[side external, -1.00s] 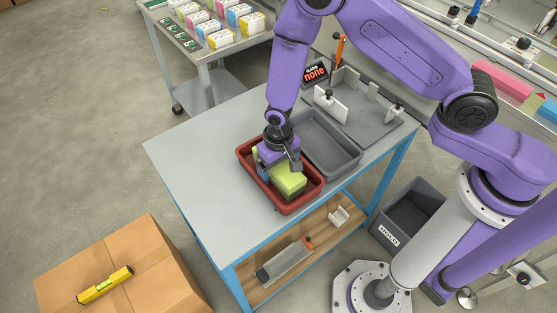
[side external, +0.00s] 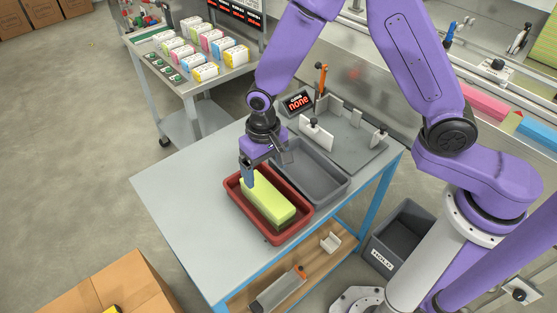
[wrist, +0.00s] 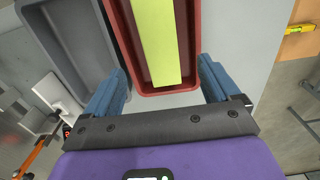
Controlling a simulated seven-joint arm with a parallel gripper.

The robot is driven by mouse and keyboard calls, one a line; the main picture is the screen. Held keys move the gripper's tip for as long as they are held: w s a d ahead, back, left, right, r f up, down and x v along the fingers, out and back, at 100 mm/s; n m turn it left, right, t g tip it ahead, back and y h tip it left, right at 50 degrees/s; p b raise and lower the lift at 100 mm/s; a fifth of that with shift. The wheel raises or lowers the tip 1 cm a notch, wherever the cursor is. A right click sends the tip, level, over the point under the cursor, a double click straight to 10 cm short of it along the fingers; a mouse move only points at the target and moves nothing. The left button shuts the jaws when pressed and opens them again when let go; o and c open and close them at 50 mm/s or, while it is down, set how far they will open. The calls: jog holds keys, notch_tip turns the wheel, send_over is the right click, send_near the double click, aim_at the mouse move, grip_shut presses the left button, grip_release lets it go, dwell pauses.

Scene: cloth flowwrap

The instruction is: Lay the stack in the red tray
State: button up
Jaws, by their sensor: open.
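The yellow-green stack (side external: 268,203) lies lengthwise in the red tray (side external: 282,238). In the wrist view the stack (wrist: 158,45) sits between the long walls of the red tray (wrist: 190,84), resting inside it. My gripper (side external: 262,172) is above the far end of the tray. In the wrist view my gripper (wrist: 160,85) is open, its blue fingers wide apart. No part of the stack is between the fingertips that I can see gripped. The stack's underside is hidden.
An empty grey tray (side external: 318,182) stands right beside the red one. A fixture with white blocks (side external: 316,136) and a small display reading "none" (side external: 298,102) are behind. A grey bin (side external: 398,240) stands on the floor at right. The table's left side (side external: 180,190) is clear.

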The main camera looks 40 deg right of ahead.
jog(key=s+d+r+n, duration=0.6)
jog(key=s+d+r, duration=0.1)
jog(key=s, duration=0.4)
jog(key=s+d+r+n, duration=0.6)
jog(key=s+d+r, duration=0.2)
jog(key=s+d, duration=0.2)
jog(key=shift+s+r+n, duration=0.3)
jog(key=shift+s+n, duration=0.1)
jog(key=shift+s, duration=0.75)
